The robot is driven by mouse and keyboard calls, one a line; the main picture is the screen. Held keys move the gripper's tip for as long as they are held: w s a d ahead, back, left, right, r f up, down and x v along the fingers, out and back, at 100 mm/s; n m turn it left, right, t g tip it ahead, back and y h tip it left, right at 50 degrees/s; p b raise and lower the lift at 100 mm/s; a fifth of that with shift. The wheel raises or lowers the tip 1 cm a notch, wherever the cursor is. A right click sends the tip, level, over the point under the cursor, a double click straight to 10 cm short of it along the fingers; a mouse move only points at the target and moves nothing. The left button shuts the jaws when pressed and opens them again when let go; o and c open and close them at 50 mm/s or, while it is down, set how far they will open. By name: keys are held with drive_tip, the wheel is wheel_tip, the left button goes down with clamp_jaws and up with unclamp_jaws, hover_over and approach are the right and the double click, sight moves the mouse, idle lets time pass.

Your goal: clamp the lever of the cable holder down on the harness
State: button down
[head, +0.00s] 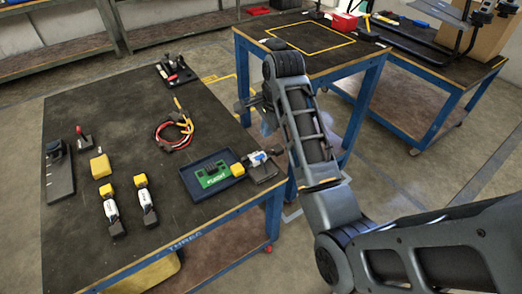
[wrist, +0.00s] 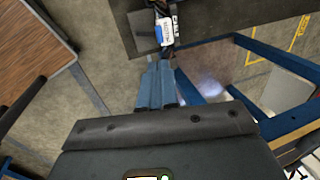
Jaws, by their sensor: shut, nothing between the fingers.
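The cable holder appears to be the small black fixture (head: 264,173) at the table's right edge, beside the blue tray. A white and blue piece with a yellow end (head: 256,158) lies over it, seemingly part of the harness. Its white and blue body also shows at the top of the wrist view (wrist: 166,31), with dark parts below it. I cannot make out the lever's angle.
The blue tray (head: 186,178) holds a green board (head: 212,174). A red and yellow cable loop (head: 162,139), two white-and-black pieces with yellow tops (head: 112,212) and a yellow block (head: 100,166) lie on the table. Another blue-framed table (head: 315,62) stands behind my arm.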

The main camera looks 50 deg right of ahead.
sight(260, 156)
drive_tip(key=x, duration=1.2)
drive_tip(key=shift+w+f, duration=0.1)
drive_tip(key=shift+f, duration=0.05)
drive_tip(key=shift+w, duration=0.1)
drive_tip(key=shift+w+d+f+g, duration=0.2)
drive_tip(key=shift+w+f+g, duration=0.05)
drive_tip(key=shift+w+g, duration=0.3)
drive_tip(key=shift+w+d+f, duration=0.1)
drive_tip(key=shift+w+f, duration=0.15)
drive_tip(key=shift+f, duration=0.05)
drive_tip(key=shift+s+p, duration=0.15)
drive_tip(key=shift+p, duration=0.15)
drive_tip(key=shift+s+a+r+p, duration=0.25)
drive_tip(key=shift+s+p, duration=0.35)
drive_tip(key=shift+p, duration=0.35)
